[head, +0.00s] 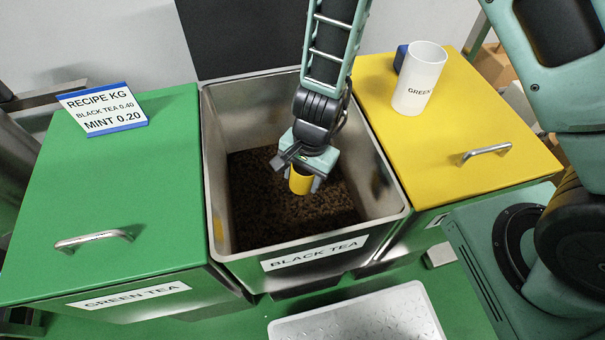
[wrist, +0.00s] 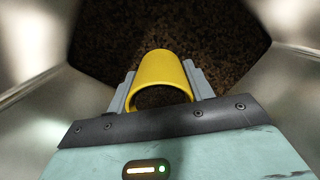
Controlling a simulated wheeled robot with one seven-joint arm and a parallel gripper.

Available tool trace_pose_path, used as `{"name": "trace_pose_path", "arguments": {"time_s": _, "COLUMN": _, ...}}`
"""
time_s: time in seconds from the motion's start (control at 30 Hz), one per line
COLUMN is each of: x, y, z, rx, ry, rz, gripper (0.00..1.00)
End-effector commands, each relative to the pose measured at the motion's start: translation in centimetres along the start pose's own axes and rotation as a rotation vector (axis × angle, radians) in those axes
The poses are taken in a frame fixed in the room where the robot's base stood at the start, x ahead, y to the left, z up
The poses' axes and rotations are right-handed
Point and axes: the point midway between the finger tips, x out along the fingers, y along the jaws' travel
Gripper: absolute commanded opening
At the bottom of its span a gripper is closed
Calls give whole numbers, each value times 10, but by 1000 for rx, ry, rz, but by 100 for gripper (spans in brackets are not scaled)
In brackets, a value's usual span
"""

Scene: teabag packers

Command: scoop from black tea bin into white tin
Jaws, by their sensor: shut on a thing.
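The black tea bin (head: 285,252) stands open in the middle of the head view, with dark loose tea (head: 270,208) in its bottom. My gripper (head: 302,184) is down inside the bin, shut on a yellow scoop (head: 299,181). In the wrist view the yellow scoop (wrist: 163,68) sits between the two grey fingers, above the tea (wrist: 205,32). I cannot tell whether the scoop touches the tea or holds any. A white tin (head: 418,80) labelled GREEN stands upright on the yellow lid to the right.
A closed green tea bin (head: 120,195) with a handle is on the left, bearing a recipe sign (head: 102,108). The yellow lid (head: 440,135) on the right has a handle and a dark blue object (head: 401,56) behind the tin. A light tray (head: 357,318) lies in front. The bin's metal walls surround my gripper.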

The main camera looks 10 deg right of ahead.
Motion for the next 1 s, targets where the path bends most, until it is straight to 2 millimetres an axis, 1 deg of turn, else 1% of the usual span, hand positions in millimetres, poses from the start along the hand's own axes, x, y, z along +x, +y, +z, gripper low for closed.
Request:
{"name": "trace_pose_path", "arguments": {"time_s": 0.03, "x": -16, "y": -2, "z": 2, "rx": 0, "ry": 0, "rz": 0, "gripper": 30}}
{"name": "trace_pose_path", "arguments": {"time_s": 1.0, "x": -162, "y": -15, "z": 20, "rx": -1, "ry": 0, "rz": 0, "gripper": 30}}
